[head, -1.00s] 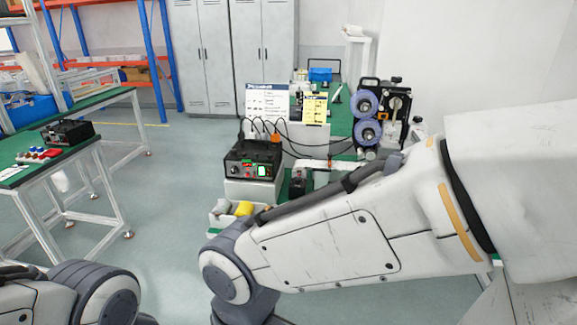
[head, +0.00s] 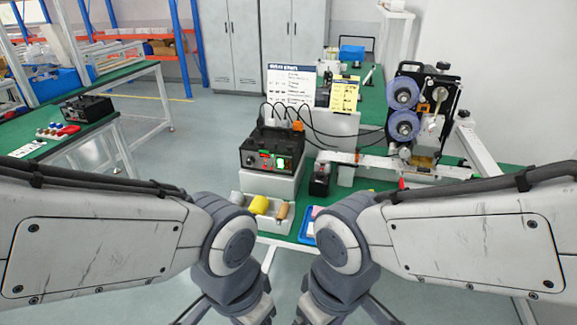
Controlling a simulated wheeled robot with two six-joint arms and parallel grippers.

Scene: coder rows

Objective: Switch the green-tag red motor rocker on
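A black control box (head: 272,148) stands on a white stand at the near end of the green bench, in the middle of the head view. Its front has a lit green display or switch (head: 283,163), small red parts (head: 267,163) and a small green mark (head: 264,152). They are too small to tell which is the motor rocker or its position. A second black box (head: 86,108) stands on the left table. Both my arms reach in from the sides and bend down at the bottom middle, in front of the bench. My gripper fingertips do not show.
A white bin (head: 262,222) with a yellow roll stands below the control box. To its right are a small black device (head: 320,180) and a machine with blue reels (head: 403,108). Cables run from the box. Signs (head: 291,84) stand behind it. Open floor lies left.

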